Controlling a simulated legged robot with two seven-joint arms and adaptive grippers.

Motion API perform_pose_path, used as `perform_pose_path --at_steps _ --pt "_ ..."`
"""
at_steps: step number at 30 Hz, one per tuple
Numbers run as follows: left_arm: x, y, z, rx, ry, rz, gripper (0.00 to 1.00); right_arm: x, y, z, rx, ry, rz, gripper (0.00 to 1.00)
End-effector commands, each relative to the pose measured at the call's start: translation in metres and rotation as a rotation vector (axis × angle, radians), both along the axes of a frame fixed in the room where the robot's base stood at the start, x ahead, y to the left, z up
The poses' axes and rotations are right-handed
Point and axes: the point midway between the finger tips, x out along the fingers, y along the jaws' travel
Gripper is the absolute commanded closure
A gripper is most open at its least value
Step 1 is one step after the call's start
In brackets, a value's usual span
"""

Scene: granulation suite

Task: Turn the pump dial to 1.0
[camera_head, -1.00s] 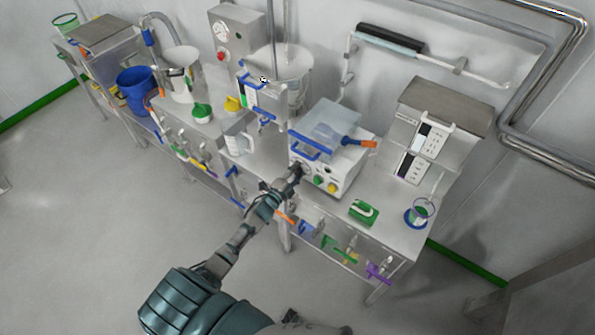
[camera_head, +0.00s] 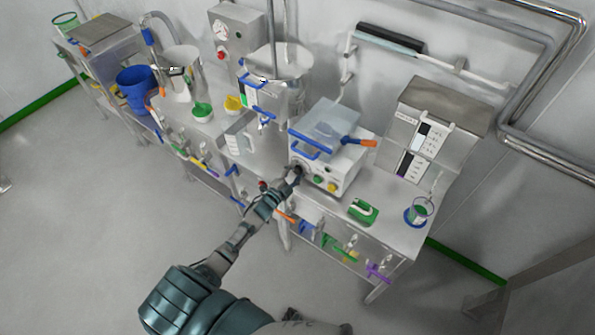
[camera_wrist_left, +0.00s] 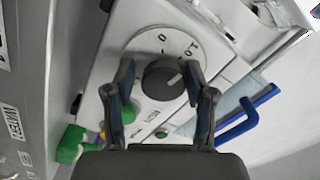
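The pump (camera_head: 345,170) is a white box with a clear, blue-edged cover on the bench. Its dark round dial (camera_wrist_left: 163,80) sits on a pale numbered disc on the front panel. A light pointer mark on the dial aims to the lower right in the left wrist view. Printed digits, including a 0, stand above the dial; the others are hard to read. My left gripper (camera_wrist_left: 158,70) has its two fingers on either side of the dial, apart, with a small gap at least on the left. It also shows at the pump front in the head view (camera_head: 294,177). My right gripper is out of view.
A green-and-white object (camera_head: 362,211) and a cup on a blue base (camera_head: 419,211) stand on the bench to the right. A clear jug (camera_head: 240,141) stands left of the pump. The floor in front is open.

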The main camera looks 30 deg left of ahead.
Motion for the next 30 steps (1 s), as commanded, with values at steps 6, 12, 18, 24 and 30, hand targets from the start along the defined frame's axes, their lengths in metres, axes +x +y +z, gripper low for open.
perform_pose_path --at_steps 6,12,18,24,30 --pt "0.001 -0.003 0.003 0.000 -0.007 -0.003 0.30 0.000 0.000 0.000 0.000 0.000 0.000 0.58" --pt "-0.004 -0.003 0.003 0.000 -0.008 -0.005 0.30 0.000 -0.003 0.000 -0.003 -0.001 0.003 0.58" --pt "-0.039 0.000 0.002 0.000 -0.005 -0.005 0.30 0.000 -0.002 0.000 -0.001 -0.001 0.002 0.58" --pt "-0.083 0.006 0.000 -0.002 -0.003 -0.004 0.30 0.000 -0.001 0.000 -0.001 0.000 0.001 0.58" --pt "-0.111 0.009 0.001 -0.002 -0.005 -0.003 0.30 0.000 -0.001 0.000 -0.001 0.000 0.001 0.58"
